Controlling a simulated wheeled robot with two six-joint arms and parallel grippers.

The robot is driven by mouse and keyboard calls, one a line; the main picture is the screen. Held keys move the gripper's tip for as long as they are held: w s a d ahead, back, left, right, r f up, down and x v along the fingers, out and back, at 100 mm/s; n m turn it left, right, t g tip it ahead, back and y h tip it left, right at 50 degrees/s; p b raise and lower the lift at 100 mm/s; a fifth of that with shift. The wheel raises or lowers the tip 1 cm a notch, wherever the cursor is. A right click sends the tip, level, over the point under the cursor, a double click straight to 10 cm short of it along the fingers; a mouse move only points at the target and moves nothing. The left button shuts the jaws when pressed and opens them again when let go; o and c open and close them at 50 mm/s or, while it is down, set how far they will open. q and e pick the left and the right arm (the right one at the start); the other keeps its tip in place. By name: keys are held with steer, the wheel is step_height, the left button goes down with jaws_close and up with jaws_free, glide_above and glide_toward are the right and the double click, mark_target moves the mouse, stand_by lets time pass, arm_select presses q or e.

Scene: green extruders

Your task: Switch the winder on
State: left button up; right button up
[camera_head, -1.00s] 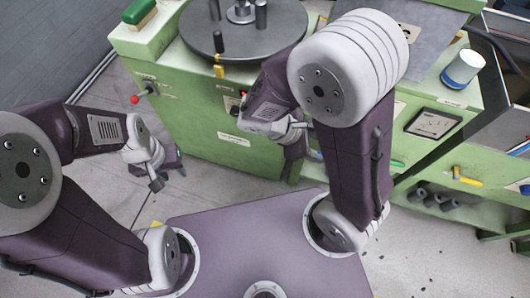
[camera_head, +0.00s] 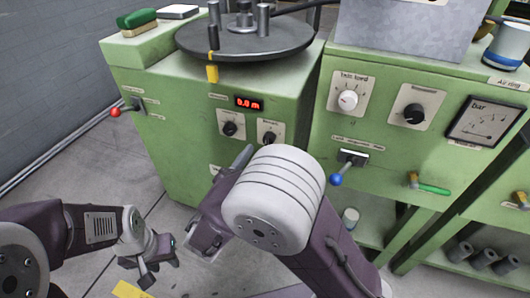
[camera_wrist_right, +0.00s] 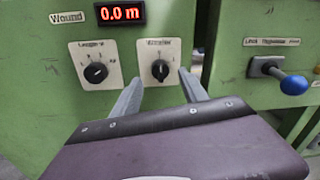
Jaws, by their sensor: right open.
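The winder is the green machine (camera_head: 155,75) with a dark round turntable (camera_head: 245,38) on top. Its red display (camera_head: 249,103) reads 0.0 m. Below are two black rotary knobs: a left one (camera_head: 230,128) and a right one (camera_head: 269,138), whose blurred label seems to read "Winder". In the right wrist view the right knob (camera_wrist_right: 159,70) points roughly up. My right gripper (camera_wrist_right: 162,78) is open and empty, its fingers either side of and just below that knob; contact cannot be told. My left gripper (camera_head: 158,270) is at lower left, empty, its fingers apart.
A blue-tipped lever (camera_head: 337,179) is right of the winder on the neighbouring panel, below a white knob (camera_head: 348,99) and a black knob (camera_head: 414,113). A red-tipped lever (camera_head: 115,112) projects at the winder's left.

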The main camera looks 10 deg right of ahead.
mark_target(268, 140)
steer(key=b+x, duration=0.1)
steer(key=x, duration=0.3)
steer(key=shift+w+d, duration=0.1)
steer(key=shift+w, duration=0.05)
jaws_close()
arm_select(q)
step_height(268, 140, down, 2)
steer(key=shift+f, duration=0.15)
